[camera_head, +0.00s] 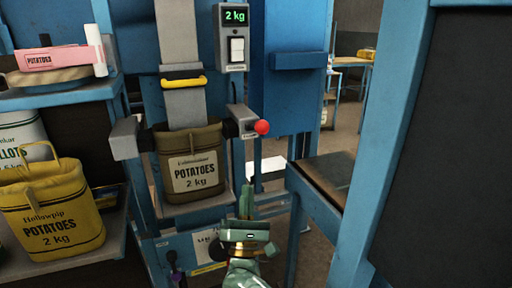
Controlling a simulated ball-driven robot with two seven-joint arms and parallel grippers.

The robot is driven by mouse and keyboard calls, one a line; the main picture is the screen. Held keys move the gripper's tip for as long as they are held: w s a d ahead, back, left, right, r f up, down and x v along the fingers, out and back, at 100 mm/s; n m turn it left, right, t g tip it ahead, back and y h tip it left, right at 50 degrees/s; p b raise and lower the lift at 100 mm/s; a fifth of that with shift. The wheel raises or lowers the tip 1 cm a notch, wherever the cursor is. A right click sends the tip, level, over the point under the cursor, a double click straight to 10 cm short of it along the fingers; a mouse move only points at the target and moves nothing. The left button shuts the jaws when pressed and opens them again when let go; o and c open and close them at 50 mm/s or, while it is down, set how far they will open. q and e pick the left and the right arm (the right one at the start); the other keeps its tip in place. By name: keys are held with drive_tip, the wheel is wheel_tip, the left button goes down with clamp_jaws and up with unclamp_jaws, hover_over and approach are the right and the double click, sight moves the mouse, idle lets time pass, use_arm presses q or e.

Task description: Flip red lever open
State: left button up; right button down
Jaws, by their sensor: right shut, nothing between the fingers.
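The red lever's round knob (262,127) shows at the right end of a grey clamp block (243,121). The block is at the upper right of a brown sack (193,160) labelled "Potatoes 2 kg". The sack hangs upright beneath a grey chute (184,105). My right gripper (246,190) is green, points up and is shut and empty. In the picture it is below the knob and a little to its left, apart from it. My left gripper is not in view.
A display (235,16) above reads "2 kg". A yellow handle (183,82) crosses the chute. A yellow potato sack (52,208) stands on the left shelf. A blue-framed dark panel (450,150) fills the right side.

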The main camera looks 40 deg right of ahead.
sight(257, 126)
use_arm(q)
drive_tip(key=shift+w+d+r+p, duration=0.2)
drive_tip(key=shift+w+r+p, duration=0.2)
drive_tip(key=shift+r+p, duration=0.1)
use_arm(e)
drive_tip(key=s+r+x, duration=0.1)
drive_tip(key=s+x, duration=0.1)
drive_tip(key=x, duration=1)
drive_tip(key=shift+d+r, duration=0.25)
drive_tip(key=shift+r, duration=0.1)
drive_tip(key=shift+s, duration=0.15)
